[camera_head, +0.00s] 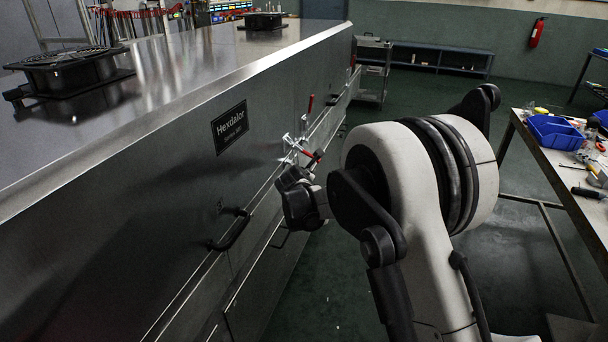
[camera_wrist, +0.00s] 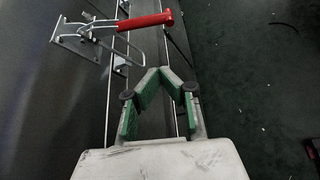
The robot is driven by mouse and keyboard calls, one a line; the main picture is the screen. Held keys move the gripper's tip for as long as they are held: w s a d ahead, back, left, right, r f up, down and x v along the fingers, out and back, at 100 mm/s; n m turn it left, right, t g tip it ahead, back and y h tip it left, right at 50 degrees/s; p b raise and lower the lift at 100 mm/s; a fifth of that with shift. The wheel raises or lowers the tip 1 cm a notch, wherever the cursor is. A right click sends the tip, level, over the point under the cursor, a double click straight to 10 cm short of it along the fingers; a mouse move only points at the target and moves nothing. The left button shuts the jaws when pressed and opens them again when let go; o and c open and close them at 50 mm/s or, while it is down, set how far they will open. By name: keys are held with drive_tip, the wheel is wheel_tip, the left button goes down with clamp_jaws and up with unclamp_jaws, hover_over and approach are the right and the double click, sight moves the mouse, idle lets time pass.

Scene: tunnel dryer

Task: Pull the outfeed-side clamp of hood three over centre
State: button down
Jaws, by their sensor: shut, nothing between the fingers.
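A toggle clamp with a red handle (camera_wrist: 147,21) shows in the wrist view, its metal body and wire loop (camera_wrist: 78,36) on the dryer's side panel. The handle sticks out to the right, away from the panel. In the head view this clamp (camera_head: 303,148) is on the dryer's side, just beyond my gripper. A second red-handled clamp (camera_head: 310,104) sits farther along. I cannot tell hood numbers from these frames. My gripper (camera_wrist: 157,71) is shut and empty, its green-padded fingers meeting below the red handle in the picture, apart from it. In the head view my arm partly hides it.
The dryer's steel side (camera_head: 120,215) runs along the left with a black handle (camera_head: 230,230) and a Hexdalor plate (camera_head: 229,128). A workbench (camera_head: 545,155) with blue bins (camera_head: 555,133) stands at right. The floor between them is open.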

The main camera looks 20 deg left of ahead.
drive_tip(key=w+b, duration=0.1)
drive_tip(key=w, duration=0.5)
drive_tip(key=shift+w+a+r, duration=0.15)
drive_tip(key=shift+r, duration=0.2)
drive_tip(key=shift+r, duration=0.1)
idle(0.4)
wheel_tip(320, 180, up, 12)
drive_tip(key=a+n+h+p, duration=0.1)
drive_tip(key=n+h+p, duration=0.2)
drive_tip(key=n+h, duration=0.2)
drive_tip(key=shift+a+f+t+h+p, duration=0.15)
drive_tip(key=shift+f+t+h+p, duration=0.1)
drive_tip(key=shift+t+h+p, duration=0.05)
idle(0.4)
idle(0.3)
